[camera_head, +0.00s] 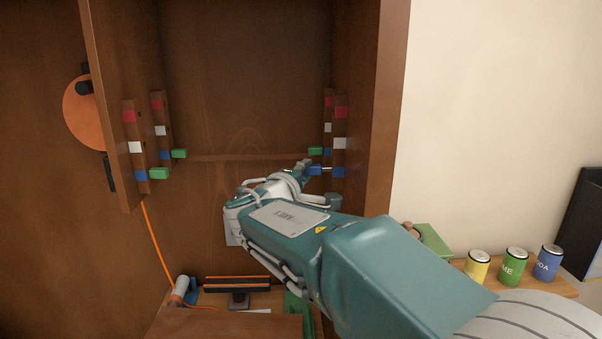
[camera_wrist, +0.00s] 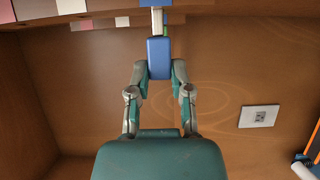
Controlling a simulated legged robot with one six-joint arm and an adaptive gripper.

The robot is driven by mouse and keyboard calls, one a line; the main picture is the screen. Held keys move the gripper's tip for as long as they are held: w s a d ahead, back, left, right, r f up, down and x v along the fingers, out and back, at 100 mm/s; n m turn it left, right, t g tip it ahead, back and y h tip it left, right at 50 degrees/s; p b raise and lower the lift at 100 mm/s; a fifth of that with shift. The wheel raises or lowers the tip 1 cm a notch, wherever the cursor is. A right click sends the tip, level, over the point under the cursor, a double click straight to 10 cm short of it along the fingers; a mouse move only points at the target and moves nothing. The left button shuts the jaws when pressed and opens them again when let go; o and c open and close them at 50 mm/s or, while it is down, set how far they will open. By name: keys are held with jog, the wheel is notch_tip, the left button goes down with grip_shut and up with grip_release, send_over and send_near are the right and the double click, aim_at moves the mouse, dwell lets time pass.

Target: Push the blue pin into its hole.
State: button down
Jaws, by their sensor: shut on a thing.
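The blue pin (camera_head: 315,170) has a blue block for a head and a thin metal shaft. My gripper (camera_wrist: 159,72) is shut on its blue head (camera_wrist: 159,50), with one finger on each side. The shaft points right to the blue patch (camera_head: 338,172) on the front strip at the cabinet's right wall. In the wrist view the shaft runs up toward the strip. I cannot tell whether its tip is inside the hole. The head stands apart from the strip.
Green pins sit at the left strips (camera_head: 159,173) and at the rear right strip (camera_head: 315,151). The cabinet's right wall (camera_head: 385,110) is close to my arm. Several cans (camera_head: 515,266) stand on a shelf at right. A wall socket (camera_wrist: 259,116) shows in the wrist view.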

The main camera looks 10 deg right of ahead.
jog(key=shift+s+d, duration=0.15)
jog(key=shift+d, duration=0.75)
jog(key=shift+c, duration=2.3)
grip_release()
jog(key=v, duration=1.2)
jog(key=shift+a+f, duration=0.1)
jog(key=shift+a, duration=0.05)
